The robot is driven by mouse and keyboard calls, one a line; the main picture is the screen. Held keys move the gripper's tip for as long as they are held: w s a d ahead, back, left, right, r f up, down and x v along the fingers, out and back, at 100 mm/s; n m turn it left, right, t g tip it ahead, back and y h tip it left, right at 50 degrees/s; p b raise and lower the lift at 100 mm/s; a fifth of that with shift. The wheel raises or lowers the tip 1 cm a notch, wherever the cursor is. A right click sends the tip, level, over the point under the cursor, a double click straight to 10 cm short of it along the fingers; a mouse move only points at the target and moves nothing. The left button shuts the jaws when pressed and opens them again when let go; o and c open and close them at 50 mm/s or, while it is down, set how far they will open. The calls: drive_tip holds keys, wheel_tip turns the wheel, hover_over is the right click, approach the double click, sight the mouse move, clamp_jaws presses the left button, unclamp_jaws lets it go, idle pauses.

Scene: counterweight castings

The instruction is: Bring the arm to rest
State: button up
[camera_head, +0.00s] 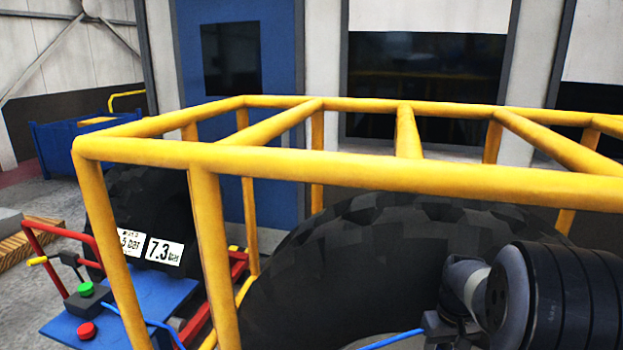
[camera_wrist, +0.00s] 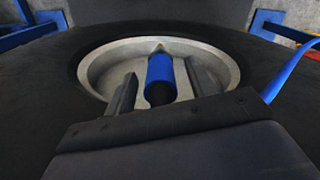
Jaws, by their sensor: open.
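My arm (camera_head: 465,285) reaches in from the lower right of the head view, in front of a large black tyre (camera_head: 340,260) inside a yellow cage (camera_head: 300,160). My gripper (camera_wrist: 160,70) is open in the wrist view, one dark finger on each side of a blue cylinder (camera_wrist: 160,72). The fingers appear apart from the cylinder. It has a pale pointed tip and lies over a round pale metal wheel dish (camera_wrist: 100,72). I cannot tell what the cylinder is fixed to. In the head view my gripper's fingers are not visible.
Yellow cage bars cross in front of the tyre. A blue hose (camera_head: 395,338) runs low beside my arm; a blue hose (camera_wrist: 290,75) also shows in the wrist view. A blue stand (camera_head: 125,310) with green and red buttons is at lower left. Another tyre (camera_head: 150,205) stands behind it.

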drive_tip(key=shift+f+p, duration=0.25)
drive_tip(key=shift+p, duration=0.1)
drive_tip(key=shift+r, duration=0.25)
drive_tip(key=shift+f, duration=0.15)
